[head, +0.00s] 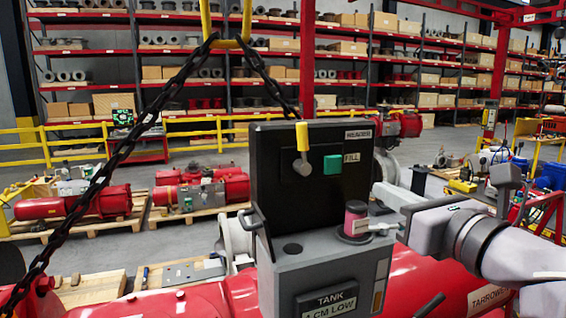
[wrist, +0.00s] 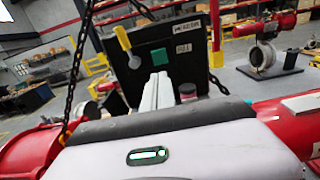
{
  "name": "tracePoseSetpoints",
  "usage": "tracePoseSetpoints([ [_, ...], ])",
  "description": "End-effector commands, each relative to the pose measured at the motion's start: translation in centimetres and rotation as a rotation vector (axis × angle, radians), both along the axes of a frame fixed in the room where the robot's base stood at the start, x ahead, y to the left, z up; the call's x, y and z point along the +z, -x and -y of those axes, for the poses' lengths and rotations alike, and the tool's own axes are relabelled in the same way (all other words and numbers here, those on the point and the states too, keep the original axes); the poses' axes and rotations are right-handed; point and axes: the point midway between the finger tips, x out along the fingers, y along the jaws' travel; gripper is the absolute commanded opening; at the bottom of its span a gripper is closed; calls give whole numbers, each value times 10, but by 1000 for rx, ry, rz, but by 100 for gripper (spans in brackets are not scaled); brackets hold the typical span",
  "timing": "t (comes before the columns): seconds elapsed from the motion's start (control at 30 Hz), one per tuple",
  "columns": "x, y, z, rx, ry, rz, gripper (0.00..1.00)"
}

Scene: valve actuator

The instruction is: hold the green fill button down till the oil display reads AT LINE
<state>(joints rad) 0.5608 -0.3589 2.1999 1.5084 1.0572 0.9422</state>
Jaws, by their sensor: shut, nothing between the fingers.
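The green fill button (head: 332,164) sits on an upright black panel (head: 285,195), beside a FILL label. It also shows in the wrist view (wrist: 159,57), just beyond my fingertips. My gripper (head: 362,228) is shut and empty, low and to the right of the button in the head view. Its fingers overlap a pink-red cylinder there; I cannot tell whether they touch it. In the wrist view the shut fingers (wrist: 160,78) point toward the panel. In the head view they are apart from the button.
A yellow-tipped lever (head: 302,138) stands left of the button. The pink-red cylinder (head: 355,212) stands on the grey housing (head: 325,262) before the panel. A dark chain (head: 125,145) hangs at the left. Red actuator bodies (head: 420,285) lie around the housing.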

Motion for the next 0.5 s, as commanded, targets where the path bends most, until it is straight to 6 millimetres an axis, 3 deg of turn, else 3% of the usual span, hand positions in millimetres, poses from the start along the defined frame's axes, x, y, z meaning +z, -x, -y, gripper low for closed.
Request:
tracePoseSetpoints([
  [0.17,0,-7,-3,3,0,0,0],
  [0.5,0,-73,-26,6,2,-3,0],
])
